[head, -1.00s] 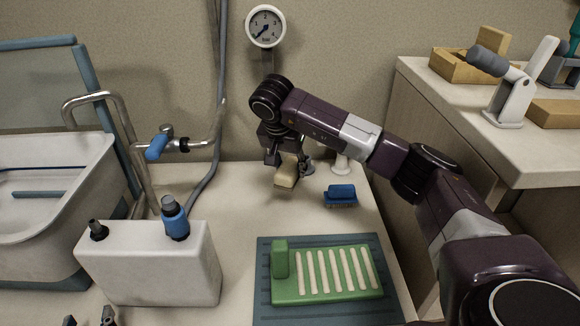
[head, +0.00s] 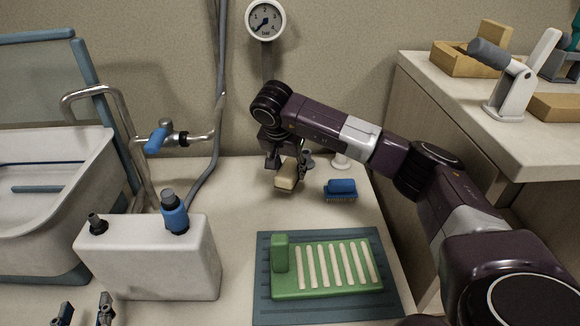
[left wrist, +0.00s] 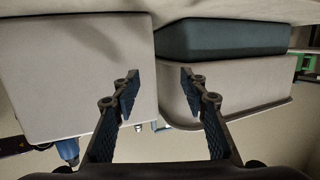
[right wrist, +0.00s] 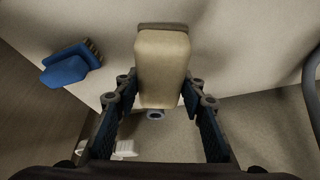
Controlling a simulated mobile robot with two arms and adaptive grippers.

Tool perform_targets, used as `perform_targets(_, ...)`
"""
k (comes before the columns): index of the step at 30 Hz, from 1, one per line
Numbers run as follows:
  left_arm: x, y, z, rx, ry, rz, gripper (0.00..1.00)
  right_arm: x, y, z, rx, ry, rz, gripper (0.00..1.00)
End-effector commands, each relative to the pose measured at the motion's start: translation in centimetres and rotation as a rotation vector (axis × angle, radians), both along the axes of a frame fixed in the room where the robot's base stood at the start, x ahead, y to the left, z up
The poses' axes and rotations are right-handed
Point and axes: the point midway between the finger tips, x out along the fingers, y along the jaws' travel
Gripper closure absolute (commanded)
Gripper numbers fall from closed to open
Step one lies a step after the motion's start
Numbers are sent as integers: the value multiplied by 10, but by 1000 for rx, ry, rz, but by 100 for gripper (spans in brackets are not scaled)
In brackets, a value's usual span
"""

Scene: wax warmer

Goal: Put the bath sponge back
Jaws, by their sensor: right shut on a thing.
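The bath sponge (head: 287,177) is a cream block held at the back of the counter, left of the blue brush. In the right wrist view the sponge (right wrist: 162,65) sits between the fingers, with a darker band at its far end. My right gripper (head: 285,165) is shut on it from above. I cannot tell whether the sponge touches the counter. My left gripper (head: 83,312) shows only its fingertips at the bottom left, in front of the white tank. In the left wrist view the left gripper (left wrist: 158,85) is open and empty.
A blue brush (head: 341,190) lies right of the sponge. A green slatted rack (head: 281,257) sits on a dark mat (head: 262,310) in front. The white tank (head: 150,265) and a basin (head: 50,215) stand left. A pipe with a blue-handled valve (head: 158,138) rises behind. Mid-counter is clear.

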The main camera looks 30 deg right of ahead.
Motion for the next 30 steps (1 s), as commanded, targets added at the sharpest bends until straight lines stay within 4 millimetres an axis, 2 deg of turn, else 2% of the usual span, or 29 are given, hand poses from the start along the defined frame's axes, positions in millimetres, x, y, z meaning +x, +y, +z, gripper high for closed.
perform_targets(18,6,-9,58,-66,-258,-16,60,0,0,-27,0,0,-1,82)
perform_targets(30,5,-10,70,-80,-309,-19,60,0,0,-32,0,0,-1,82)
